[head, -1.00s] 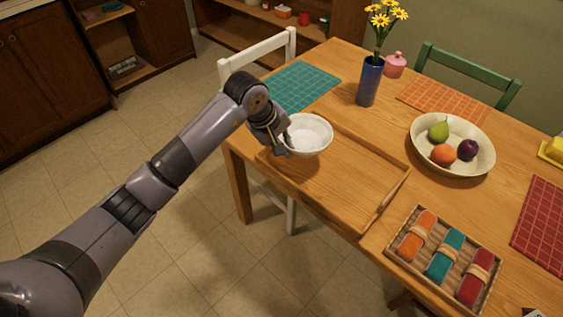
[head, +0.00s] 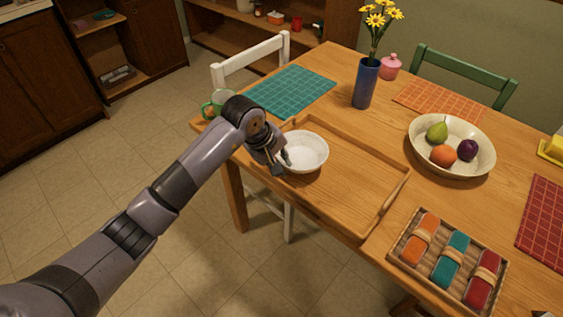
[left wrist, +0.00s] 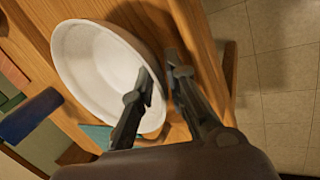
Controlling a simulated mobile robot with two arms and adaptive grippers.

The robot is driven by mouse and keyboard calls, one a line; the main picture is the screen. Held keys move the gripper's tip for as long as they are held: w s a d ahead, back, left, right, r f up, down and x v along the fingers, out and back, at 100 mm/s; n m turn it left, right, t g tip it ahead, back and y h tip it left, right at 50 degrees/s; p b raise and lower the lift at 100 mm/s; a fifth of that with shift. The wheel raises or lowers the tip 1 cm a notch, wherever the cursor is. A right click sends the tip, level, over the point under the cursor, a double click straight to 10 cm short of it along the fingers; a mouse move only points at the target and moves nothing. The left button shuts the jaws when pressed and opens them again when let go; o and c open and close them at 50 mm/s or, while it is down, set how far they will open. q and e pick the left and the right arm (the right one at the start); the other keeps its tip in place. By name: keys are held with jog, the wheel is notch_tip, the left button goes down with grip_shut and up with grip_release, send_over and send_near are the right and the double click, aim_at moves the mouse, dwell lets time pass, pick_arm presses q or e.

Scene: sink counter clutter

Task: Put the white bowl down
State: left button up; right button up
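The white bowl (head: 307,150) sits upright over the left part of the wooden tray (head: 345,190) and appears to rest on it. It also shows large in the left wrist view (left wrist: 95,65). My left gripper (head: 283,162) is at the bowl's near-left rim. In the left wrist view its fingers (left wrist: 157,72) straddle the rim, one inside the bowl and one outside, with a visible gap between them. The gripper looks open. The bowl's underside is hidden.
A green mug (head: 216,104) stands behind my arm, near a teal placemat (head: 292,91). A blue vase (head: 365,84), a fruit bowl (head: 425,158) and a basket of rolled cloths (head: 446,258) stand around the tray. The tray's right part is clear.

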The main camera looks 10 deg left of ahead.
pick_arm(q)
jog(key=shift+o, duration=1.1)
pick_arm(e)
jog(key=shift+a, duration=0.3)
pick_arm(q)
jog(key=shift+r, duration=0.25)
jog(key=v, duration=1.2)
pick_arm(e)
jog(key=shift+d+f, duration=0.1)
jog(key=shift+d, duration=0.2)
pick_arm(q)
jog(key=shift+s+d+f, duration=0.1)
